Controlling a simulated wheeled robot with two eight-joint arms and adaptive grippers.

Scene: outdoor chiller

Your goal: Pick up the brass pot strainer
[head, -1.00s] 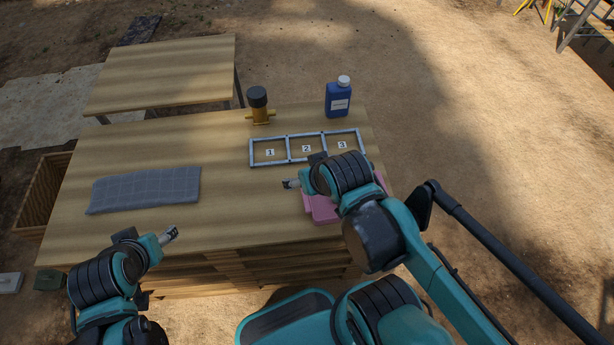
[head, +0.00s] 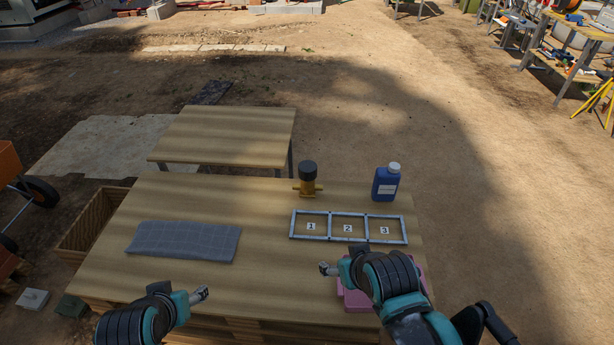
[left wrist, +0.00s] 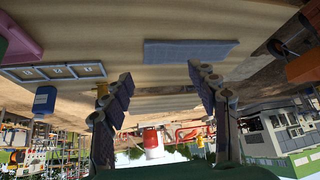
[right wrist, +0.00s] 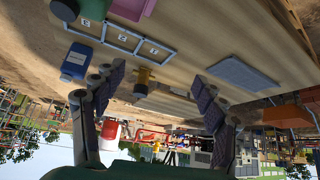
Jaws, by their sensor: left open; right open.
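The brass pot strainer (head: 308,187) has a yellow brass body with side stubs and a black cylindrical top. It stands upright near the back edge of the wooden table, behind the numbered frame. It also shows in the right wrist view (right wrist: 142,82), upside down between the fingers, and is mostly hidden behind a finger in the left wrist view. My left gripper (head: 203,294) is open and empty over the table's front left. My right gripper (head: 325,269) is open and empty over the front, apart from the strainer and nearer the front edge.
A grey frame with compartments 1, 2 and 3 (head: 348,240) lies right of centre. A blue bottle (head: 386,184) stands behind it. A pink object (head: 354,300) lies partly under my right arm. A folded grey cloth (head: 183,241) lies left. The table's middle is clear; another table (head: 225,135) stands behind.

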